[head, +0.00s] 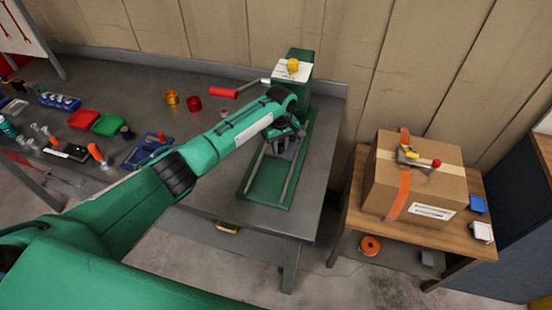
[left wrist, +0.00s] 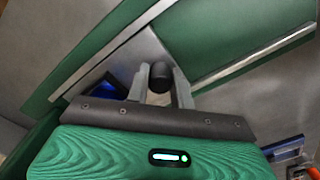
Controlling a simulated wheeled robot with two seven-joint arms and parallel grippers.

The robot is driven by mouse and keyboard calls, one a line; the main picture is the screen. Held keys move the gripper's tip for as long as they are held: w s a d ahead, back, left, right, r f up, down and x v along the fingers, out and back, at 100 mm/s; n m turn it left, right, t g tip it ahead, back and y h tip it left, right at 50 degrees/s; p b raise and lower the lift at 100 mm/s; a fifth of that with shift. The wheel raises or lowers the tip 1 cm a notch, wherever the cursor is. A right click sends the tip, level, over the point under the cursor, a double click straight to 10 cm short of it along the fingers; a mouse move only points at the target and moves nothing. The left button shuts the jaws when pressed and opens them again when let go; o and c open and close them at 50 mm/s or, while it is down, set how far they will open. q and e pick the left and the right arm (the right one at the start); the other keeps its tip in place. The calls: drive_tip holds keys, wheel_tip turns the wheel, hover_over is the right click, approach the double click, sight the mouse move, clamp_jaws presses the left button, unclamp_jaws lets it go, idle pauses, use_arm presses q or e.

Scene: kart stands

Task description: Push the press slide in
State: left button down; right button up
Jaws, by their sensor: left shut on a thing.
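The green press stands on the grey bench, with its upright column (head: 300,62) at the back and its base with two pale rails (head: 262,190) reaching toward me. The grey press slide (head: 287,150) sits between the rails near the column, partly covered by my arm. My left gripper (head: 288,137) is over the slide. In the left wrist view my left gripper (left wrist: 160,90) has its fingers on both sides of a round black knob (left wrist: 160,77), shut on it. A grey plate (left wrist: 122,68) shows beside the knob. My right gripper is out of view.
A red-handled lever (head: 222,92) sticks out left of the column. Red and yellow rings (head: 172,98), small trays (head: 108,123) and tools lie to the left. A cardboard box (head: 415,178) stands on a wooden table at right. The bench's front right corner is clear.

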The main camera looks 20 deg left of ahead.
use_arm(q)
drive_tip(key=shift+w, duration=0.5)
drive_tip(key=shift+r, duration=0.15)
drive_tip(key=c, duration=1.3)
unclamp_jaws()
drive_tip(key=shift+w, duration=0.15)
drive_tip(key=shift+o, duration=0.5)
drive_tip(key=shift+w, duration=0.1)
drive_tip(key=shift+r, duration=0.25)
wheel_tip(320, 180, up, 13)
drive_tip(key=p, duration=1.1)
